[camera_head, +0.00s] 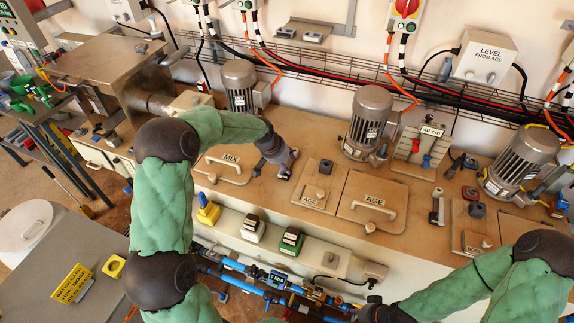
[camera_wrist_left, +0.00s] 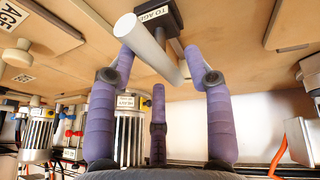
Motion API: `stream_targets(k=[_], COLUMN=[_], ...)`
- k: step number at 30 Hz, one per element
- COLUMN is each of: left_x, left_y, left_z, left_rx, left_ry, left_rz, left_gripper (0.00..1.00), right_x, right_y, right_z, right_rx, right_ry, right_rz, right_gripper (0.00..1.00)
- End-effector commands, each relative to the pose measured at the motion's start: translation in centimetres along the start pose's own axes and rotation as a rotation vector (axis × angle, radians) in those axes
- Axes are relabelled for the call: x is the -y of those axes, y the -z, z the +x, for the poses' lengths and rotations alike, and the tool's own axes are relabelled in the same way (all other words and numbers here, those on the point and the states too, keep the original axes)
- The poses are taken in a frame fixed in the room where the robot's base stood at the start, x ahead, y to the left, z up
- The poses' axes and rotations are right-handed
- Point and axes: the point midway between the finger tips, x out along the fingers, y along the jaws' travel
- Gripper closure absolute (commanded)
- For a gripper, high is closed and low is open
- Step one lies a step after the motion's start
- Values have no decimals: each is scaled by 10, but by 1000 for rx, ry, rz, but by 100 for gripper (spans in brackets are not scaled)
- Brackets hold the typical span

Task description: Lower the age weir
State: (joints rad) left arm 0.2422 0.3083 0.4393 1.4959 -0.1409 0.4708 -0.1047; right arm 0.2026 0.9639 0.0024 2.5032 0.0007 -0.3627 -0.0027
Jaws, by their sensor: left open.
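My left gripper (camera_head: 284,168) reaches down to the tan deck between the MIX lid (camera_head: 224,166) and the AGE lid (camera_head: 372,205). In the left wrist view, a pale grey round bar handle (camera_wrist_left: 152,50) sticks out from a dark block labelled TO AGE (camera_wrist_left: 157,16). My purple fingers (camera_wrist_left: 165,68) are spread, with the bar running between them; they do not look closed on it. In the head view the gripper mostly hides this handle. No label reading "weir" is legible. My right gripper's fingers are out of view; only its arm shows at the lower right.
A small AGE hatch (camera_head: 313,199) lies right of my left gripper. Motors (camera_head: 369,122) and a 40 cm gauge plate (camera_head: 418,150) with red and blue clips stand behind. Blue pipes (camera_head: 262,281) run along the front. A yellow block (camera_head: 208,211) stands at the front edge.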

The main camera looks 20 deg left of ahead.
Motion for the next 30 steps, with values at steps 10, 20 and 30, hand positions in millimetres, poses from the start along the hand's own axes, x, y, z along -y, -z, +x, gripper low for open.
stream_targets(k=[10,20,30], left_x=[0,0,0], left_y=[0,-1,0], left_z=[-69,-92,-92], left_rx=[-2,2,1], left_ry=[1,0,0], left_rz=[0,1,1], left_gripper=[49,49,49], right_x=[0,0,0], right_y=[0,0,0], right_z=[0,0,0], right_rx=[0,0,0], right_ry=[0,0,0], right_rz=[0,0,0], right_gripper=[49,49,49])
